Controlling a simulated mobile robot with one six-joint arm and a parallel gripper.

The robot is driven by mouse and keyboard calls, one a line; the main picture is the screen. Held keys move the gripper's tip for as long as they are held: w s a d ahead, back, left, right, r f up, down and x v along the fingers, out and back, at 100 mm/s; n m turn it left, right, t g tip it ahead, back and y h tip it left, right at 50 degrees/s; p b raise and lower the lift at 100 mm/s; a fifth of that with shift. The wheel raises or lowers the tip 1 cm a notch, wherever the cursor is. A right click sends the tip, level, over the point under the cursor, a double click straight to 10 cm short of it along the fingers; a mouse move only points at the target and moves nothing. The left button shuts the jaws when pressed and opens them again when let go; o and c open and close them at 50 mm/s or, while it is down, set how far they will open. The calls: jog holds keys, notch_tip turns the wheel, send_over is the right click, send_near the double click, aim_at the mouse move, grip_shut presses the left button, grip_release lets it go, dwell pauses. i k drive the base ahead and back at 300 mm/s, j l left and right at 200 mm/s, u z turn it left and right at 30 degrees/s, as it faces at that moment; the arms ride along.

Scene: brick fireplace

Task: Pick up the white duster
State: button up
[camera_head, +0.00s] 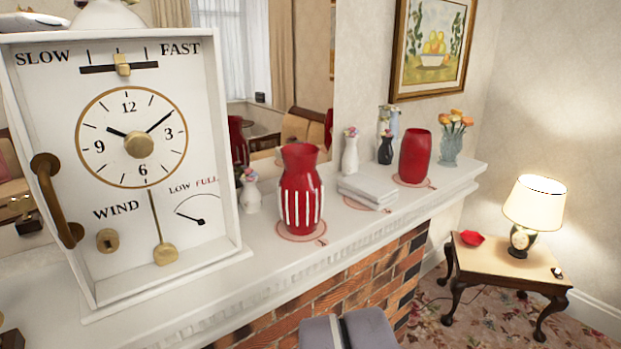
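I cannot make out a white duster for certain. A white rounded object with a dark edge (36,23) lies on top of the white clock box (225,215) at the upper left, cut off by the picture edge; I cannot tell what it is. A grey two-part piece of my own body (345,330) shows at the bottom centre, below the mantel.
A mirror stands behind. A side table (500,262) with a lit lamp (535,203) stands at right.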

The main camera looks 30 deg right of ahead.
aim_at(376, 195)
jog(key=z, duration=1.2)
jog(key=u, duration=2.4)
jog(key=z, duration=2.4)
